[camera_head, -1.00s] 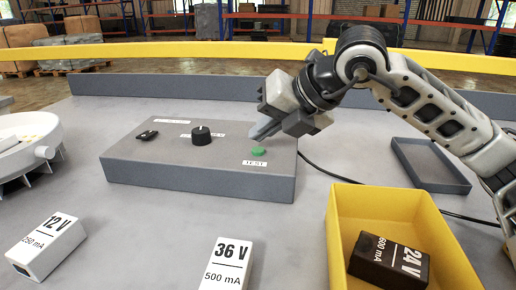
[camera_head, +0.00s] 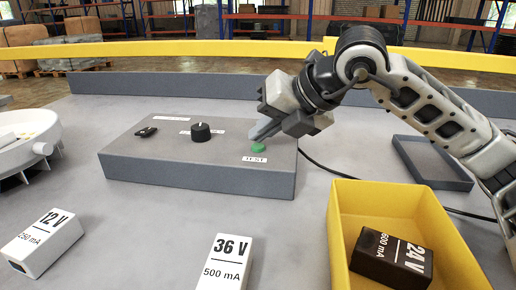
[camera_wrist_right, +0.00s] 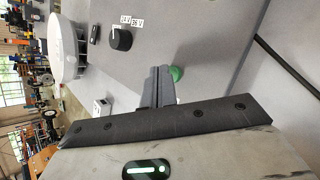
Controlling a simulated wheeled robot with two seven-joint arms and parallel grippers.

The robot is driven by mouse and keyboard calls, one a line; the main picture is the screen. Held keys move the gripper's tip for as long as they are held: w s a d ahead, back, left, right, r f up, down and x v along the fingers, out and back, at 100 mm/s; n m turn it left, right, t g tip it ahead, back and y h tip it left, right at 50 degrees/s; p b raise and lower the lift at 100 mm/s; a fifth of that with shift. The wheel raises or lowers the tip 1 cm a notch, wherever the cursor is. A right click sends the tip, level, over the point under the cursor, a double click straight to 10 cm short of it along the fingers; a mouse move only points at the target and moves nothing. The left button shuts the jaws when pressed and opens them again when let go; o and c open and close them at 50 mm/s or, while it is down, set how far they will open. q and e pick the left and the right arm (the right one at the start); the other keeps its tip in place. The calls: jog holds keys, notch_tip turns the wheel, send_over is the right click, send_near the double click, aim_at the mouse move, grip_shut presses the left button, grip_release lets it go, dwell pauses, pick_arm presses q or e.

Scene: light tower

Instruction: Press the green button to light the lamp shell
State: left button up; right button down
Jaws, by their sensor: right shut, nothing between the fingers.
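The green button (camera_head: 258,149) sits on the right part of the grey control box (camera_head: 200,176), behind a TEST label. My right gripper (camera_head: 254,136) is shut and empty, its fingertips pointing down-left at the button, partly in front of it. In the right wrist view, the green button (camera_wrist_right: 177,73) shows beside the tips of the shut fingers (camera_wrist_right: 159,82). I cannot tell whether they touch. The white round lamp shell (camera_head: 44,149) is cut off at the left edge; I see no clear glow. It also shows in the wrist view (camera_wrist_right: 62,55). My left gripper is out of view.
The box also carries a black knob (camera_head: 200,132) and a small black switch (camera_head: 146,132). White 12 V (camera_head: 45,243) and 36 V (camera_head: 224,263) blocks lie in front. A yellow bin (camera_head: 345,210) holds a black 24 V block (camera_head: 388,258). A grey tray (camera_head: 440,180) lies right.

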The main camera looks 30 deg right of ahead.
dwell(0.3)
jog(key=shift+f+b, duration=0.4)
jog(key=shift+f, duration=0.05)
dwell(0.3)
jog(key=shift+r, duration=0.1)
jog(key=shift+r+p, duration=0.65)
jog(key=shift+r, duration=0.1)
notch_tip(320, 180, up, 5)
jog(key=p, duration=0.4)
dwell(1.4)
